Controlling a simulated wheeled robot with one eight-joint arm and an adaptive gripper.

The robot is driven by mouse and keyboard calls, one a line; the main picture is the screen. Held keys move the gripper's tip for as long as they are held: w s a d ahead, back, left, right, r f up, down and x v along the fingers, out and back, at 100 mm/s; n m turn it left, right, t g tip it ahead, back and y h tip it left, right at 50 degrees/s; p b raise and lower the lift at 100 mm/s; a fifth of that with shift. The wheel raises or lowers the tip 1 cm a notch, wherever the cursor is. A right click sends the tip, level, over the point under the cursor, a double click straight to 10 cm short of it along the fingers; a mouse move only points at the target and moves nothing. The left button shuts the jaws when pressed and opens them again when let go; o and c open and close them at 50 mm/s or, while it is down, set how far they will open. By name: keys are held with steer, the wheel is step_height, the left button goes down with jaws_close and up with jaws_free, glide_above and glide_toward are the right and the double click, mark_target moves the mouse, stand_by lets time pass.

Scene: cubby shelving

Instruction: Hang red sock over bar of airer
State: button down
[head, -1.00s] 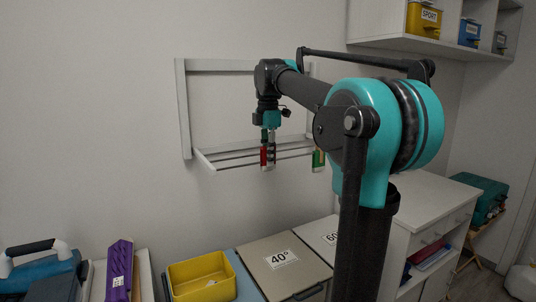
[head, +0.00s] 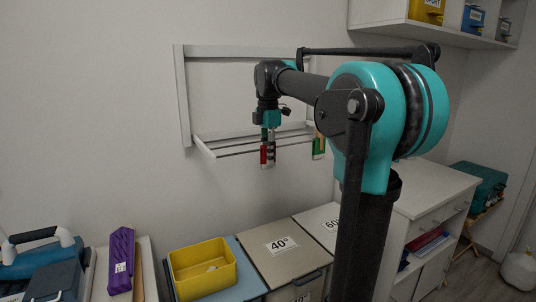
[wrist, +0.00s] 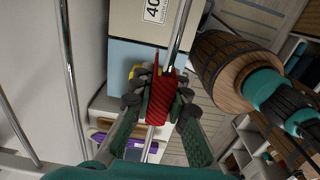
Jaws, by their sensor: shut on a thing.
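The airer (head: 183,95) is a white frame on the wall, with a lower rack of thin bars (head: 238,152) folded out from it. My gripper (head: 267,163) points down at this rack. It is shut on the red sock (head: 263,156), which shows as a narrow red strip between the fingers. In the wrist view the ribbed red sock (wrist: 158,105) is pinched between both fingers. A metal bar (wrist: 181,30) runs up to the sock there. I cannot tell whether the sock touches the bar or lies over it.
A green item (head: 319,147) hangs at the rack's right end. A white cabinet (head: 440,200) stands at the right. The wall left of the airer is clear.

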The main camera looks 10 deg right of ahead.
steer(key=c, duration=1.4)
jaws_free()
steer(key=shift+r, duration=0.1)
